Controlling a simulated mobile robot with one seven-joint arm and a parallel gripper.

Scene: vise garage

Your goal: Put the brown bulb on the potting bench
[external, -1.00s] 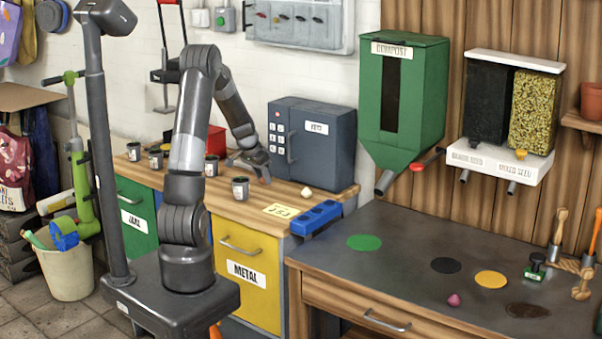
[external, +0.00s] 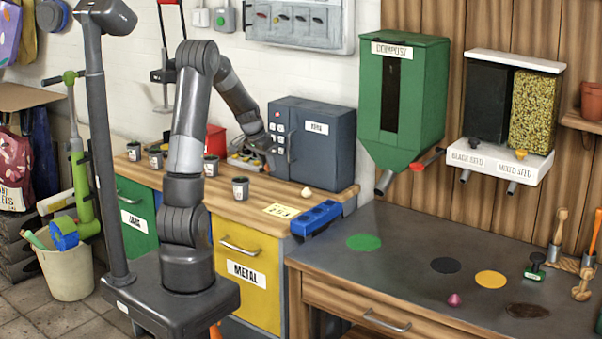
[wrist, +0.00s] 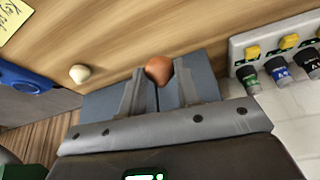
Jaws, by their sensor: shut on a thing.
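The brown bulb (wrist: 158,69) is held between the fingertips of my gripper (wrist: 159,76) in the wrist view. In the external view my gripper (external: 278,161) is above the wooden cabinet top, in front of the grey keypad box, and the bulb cannot be made out there. The potting bench (external: 400,240) stands at the right, with a dark top that bears green, black, yellow and brown round patches. A pink bulb (external: 454,300) lies near its front.
A pale bulb (external: 306,192) lies on the cabinet top (external: 255,205), near a yellow note (external: 282,211) and a blue rack (external: 316,218). Several dark pots stand there, one nearby (external: 240,188). The grey box (external: 325,143) stands close behind my gripper. A green compost dispenser (external: 432,100) hangs above the bench.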

